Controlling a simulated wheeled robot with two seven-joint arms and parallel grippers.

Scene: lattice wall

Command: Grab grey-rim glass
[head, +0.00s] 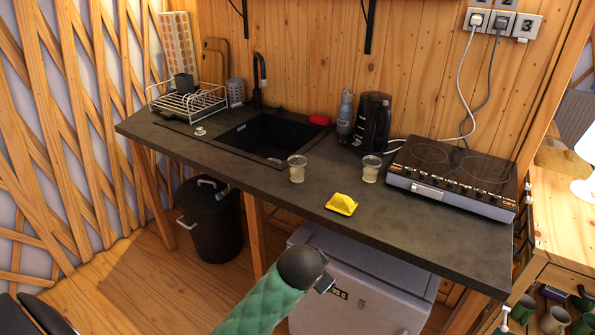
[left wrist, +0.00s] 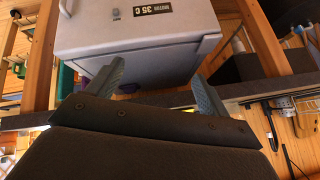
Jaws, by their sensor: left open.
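Two small clear glasses stand upright on the dark counter (head: 235,168). One glass (head: 297,168) is near the front edge by the sink's right corner. The rim colours are too small to tell apart surely. My left gripper (head: 325,283) is in front of the counter and below its top, by the grey cool box, apart from both glasses. In the left wrist view its two fingers (left wrist: 155,70) are spread with nothing between them. My right gripper is not in view.
A yellow object (head: 342,204) lies between the glasses and the counter's front edge. A cooktop (head: 452,178) is at right, the sink (head: 262,138) at left. The grey cool box (head: 385,300) is under the counter.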

